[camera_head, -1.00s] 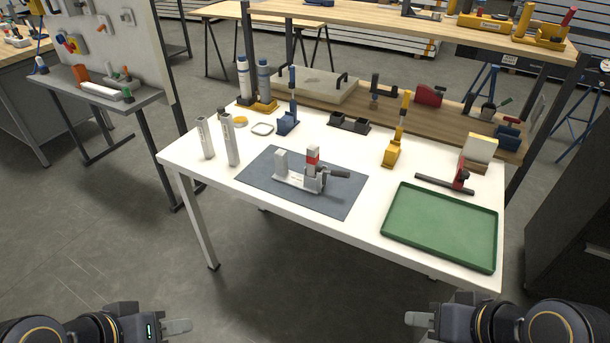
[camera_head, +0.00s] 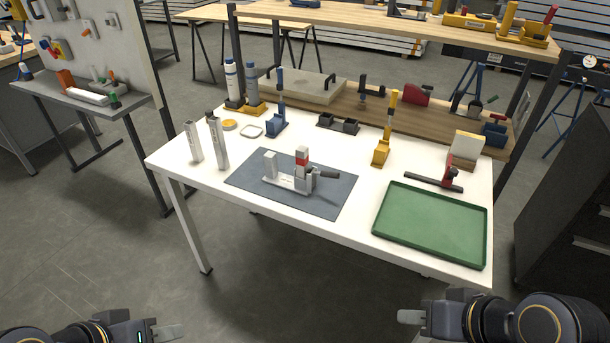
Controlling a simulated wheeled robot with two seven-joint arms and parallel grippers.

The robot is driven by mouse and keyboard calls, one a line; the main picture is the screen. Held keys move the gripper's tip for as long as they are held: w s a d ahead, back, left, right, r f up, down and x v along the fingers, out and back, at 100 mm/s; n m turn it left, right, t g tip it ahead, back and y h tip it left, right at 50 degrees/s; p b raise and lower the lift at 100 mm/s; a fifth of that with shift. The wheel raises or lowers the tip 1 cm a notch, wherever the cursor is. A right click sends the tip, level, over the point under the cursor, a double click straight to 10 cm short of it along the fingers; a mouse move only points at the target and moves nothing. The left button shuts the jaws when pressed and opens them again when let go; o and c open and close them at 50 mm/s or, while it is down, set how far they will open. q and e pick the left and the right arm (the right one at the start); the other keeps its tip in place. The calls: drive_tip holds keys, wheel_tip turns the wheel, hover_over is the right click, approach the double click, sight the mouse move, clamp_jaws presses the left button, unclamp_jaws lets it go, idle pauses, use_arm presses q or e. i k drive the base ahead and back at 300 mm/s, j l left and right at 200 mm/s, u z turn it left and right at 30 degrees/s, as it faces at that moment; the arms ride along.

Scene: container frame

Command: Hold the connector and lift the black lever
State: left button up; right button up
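On the dark grey mat (camera_head: 260,170) in the middle of the white table sits a small light-grey fixture (camera_head: 285,182). A white and red block (camera_head: 302,158), perhaps the connector, stands upright on it. A dark lever (camera_head: 325,174) sticks out to the right at the fixture's right end. My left gripper (camera_head: 180,331) is at the bottom left, below the table's front edge and far from the fixture. My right gripper (camera_head: 400,317) is at the bottom, right of centre, also apart from the table. Both look empty; their finger gaps cannot be made out.
A green tray (camera_head: 432,258) lies at the table's right front. Two upright grey pieces (camera_head: 218,143) stand at the left. A blue clamp (camera_head: 275,120), a yellow clamp (camera_head: 381,150) and a red-and-black tool (camera_head: 446,182) stand around the mat. A wooden bench is behind.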

sight(332, 174)
drive_tip(key=i+j+z, duration=0.75)
drive_tip(key=j, duration=0.35)
drive_tip(key=i+j+z, duration=0.25)
drive_tip(key=j, duration=0.25)
drive_tip(key=i+l, duration=0.05)
